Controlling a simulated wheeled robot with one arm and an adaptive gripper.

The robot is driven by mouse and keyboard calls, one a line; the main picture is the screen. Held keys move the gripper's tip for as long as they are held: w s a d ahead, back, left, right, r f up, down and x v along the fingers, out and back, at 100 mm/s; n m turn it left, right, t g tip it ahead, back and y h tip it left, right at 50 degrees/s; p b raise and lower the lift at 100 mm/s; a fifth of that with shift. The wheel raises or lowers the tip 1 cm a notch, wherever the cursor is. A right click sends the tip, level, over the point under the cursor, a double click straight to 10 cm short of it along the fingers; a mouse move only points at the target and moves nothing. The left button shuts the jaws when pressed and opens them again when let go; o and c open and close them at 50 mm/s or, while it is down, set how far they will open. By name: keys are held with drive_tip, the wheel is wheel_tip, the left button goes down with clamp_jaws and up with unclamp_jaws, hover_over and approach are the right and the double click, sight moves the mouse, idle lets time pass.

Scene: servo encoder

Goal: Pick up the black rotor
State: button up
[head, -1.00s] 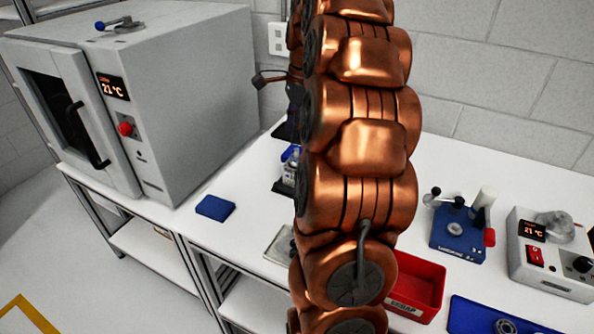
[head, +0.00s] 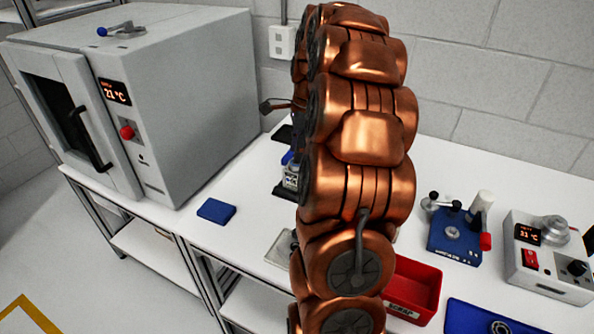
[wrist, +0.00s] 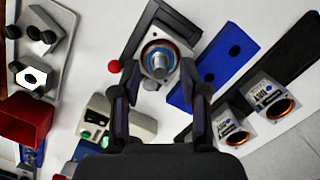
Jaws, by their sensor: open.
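My gripper (wrist: 160,88) is open and empty in the wrist view, one finger at each side. Just beyond the fingertips, between them in the picture, is a round part with a metal shaft (wrist: 159,63). It sits upright in a ring with blue and copper colours on a grey square fixture (wrist: 139,44). I cannot tell for sure whether this part is the black rotor, as no plainly black rotor stands out. In the head view my own arm hides the gripper and the place below it.
Two labelled grey housings with copper rings (wrist: 231,128) stand at the right by a long black strip (wrist: 292,55). A blue block (wrist: 207,82) lies near the right finger. A red bin (head: 414,287), a blue press (head: 453,238) and a grey oven (head: 190,100) stand on the white bench.

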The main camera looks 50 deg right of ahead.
drive_tip(key=shift+a+f, duration=0.1)
drive_tip(key=shift+f, duration=0.8)
clamp_jaws()
drive_tip(key=shift+f, duration=0.1)
drive_tip(key=shift+a+f, duration=0.1)
drive_tip(key=shift+a, duration=0.05)
